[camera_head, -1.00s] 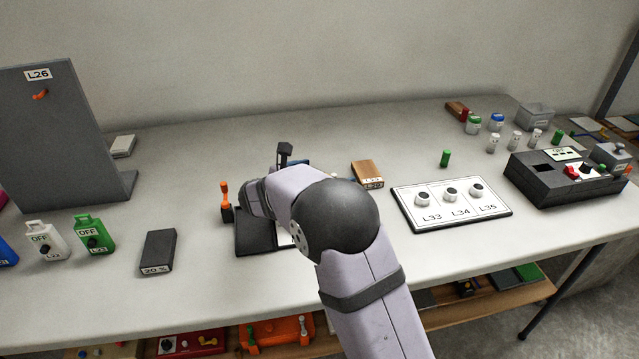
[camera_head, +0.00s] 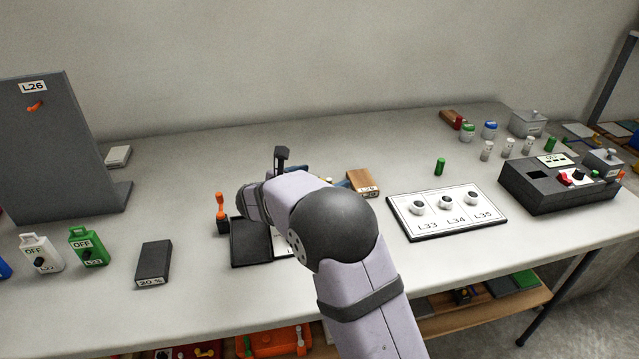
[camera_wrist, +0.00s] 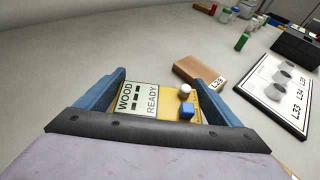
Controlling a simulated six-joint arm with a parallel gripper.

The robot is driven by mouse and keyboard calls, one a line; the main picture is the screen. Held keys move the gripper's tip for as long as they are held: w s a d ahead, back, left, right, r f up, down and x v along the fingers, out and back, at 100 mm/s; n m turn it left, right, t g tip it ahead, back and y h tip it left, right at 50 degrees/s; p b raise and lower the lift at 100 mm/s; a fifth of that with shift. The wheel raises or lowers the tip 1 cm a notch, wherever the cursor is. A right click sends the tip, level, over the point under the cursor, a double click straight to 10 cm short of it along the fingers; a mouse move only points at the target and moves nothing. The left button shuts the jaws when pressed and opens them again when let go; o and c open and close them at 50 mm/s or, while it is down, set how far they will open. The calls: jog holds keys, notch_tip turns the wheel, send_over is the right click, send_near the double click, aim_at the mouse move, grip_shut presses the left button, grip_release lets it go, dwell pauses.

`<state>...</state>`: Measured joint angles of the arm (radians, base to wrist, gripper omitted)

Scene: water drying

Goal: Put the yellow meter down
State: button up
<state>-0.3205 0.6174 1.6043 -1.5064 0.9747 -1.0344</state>
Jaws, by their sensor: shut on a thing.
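The yellow meter (camera_wrist: 173,105) sits between the two blue fingers of my gripper (camera_wrist: 158,77) in the wrist view. Its pale display reads "WOOD" and "READY", and a pinkish-white knob and a blue knob stand on its right part. My gripper is shut on the meter. In the head view my own arm hides most of the gripper and the meter; a bit of blue finger shows left of the wooden block (camera_head: 364,181). Whether the meter touches the table (camera_head: 330,126) cannot be told.
The wooden block, labelled L29, lies close to the right finger. A white panel (camera_head: 476,223) with L33, L34 and L35 lies right of it. A black tray (camera_head: 251,252) and an orange-handled tool (camera_head: 221,212) are left of my arm. Free table lies behind the gripper.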

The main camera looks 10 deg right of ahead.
notch_tip(320, 180, up, 9)
jog(key=shift+f+p, duration=0.2)
jog(key=shift+p, duration=0.55)
notch_tip(320, 180, up, 2)
jog(key=m+g+h+p, duration=0.4)
jog(key=m+g+p, duration=0.4)
jog(key=m+g, duration=0.15)
send_over(373, 180)
notch_tip(373, 180, down, 4)
jog(key=shift+r+n+b, duration=0.1)
jog(key=shift+n+b, duration=0.15)
jog(key=shift+b, duration=0.45)
jog(key=shift+f, duration=0.5)
jog(key=shift+f, duration=0.1)
jog(key=shift+f, duration=2.35)
jog(key=shift+f, duration=0.15)
